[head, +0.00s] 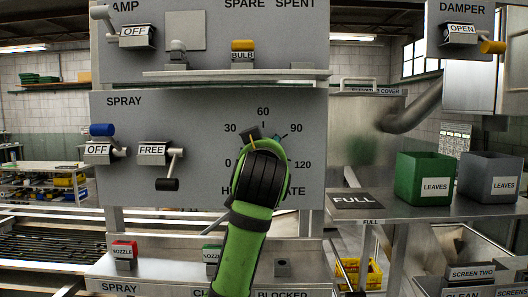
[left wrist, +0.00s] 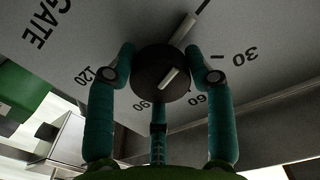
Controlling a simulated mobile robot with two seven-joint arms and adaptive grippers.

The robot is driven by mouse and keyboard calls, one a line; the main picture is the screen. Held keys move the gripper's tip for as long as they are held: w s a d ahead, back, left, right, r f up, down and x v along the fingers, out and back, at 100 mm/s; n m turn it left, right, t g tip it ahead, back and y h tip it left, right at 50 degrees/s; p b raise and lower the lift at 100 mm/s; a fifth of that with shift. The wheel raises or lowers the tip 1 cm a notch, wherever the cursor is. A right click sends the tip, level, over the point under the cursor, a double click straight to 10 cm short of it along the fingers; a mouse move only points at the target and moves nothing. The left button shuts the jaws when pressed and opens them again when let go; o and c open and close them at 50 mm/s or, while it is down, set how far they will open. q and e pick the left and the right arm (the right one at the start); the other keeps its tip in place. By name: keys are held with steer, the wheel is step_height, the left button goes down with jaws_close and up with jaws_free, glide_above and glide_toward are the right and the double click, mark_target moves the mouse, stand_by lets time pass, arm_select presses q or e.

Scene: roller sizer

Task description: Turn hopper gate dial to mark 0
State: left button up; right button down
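The hopper gate dial, a round dark knob (left wrist: 150,75) with a pale line on its face, sits on the grey panel (head: 205,120). In the left wrist view, 30 is right of it, 60 and 90 below, 120 to the left. A pale bar (left wrist: 185,28) lies beyond its upper right edge. Which mark it points to is unclear. My left gripper (left wrist: 168,55) has two teal fingers against opposite sides of the knob and a third below. In the head view my green-and-black left gripper (head: 264,160) covers most of the dial and the label. My right gripper is not seen.
Left on the panel are a blue-tipped OFF lever (head: 102,131) and a FREE lever (head: 168,184). A narrow shelf (head: 215,75) juts out above. Red (head: 124,248) and green (head: 212,254) nozzle switches sit below. Green (head: 423,178) and grey (head: 490,178) bins stand right.

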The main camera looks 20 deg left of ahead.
arm_select(q)
steer(key=shift+r, duration=0.1)
steer(key=shift+c, duration=1.4)
steer(key=shift+m, duration=0.3)
steer(key=shift+r, duration=0.15)
steer(key=o, duration=1.2)
steer(key=shift+c, duration=0.2)
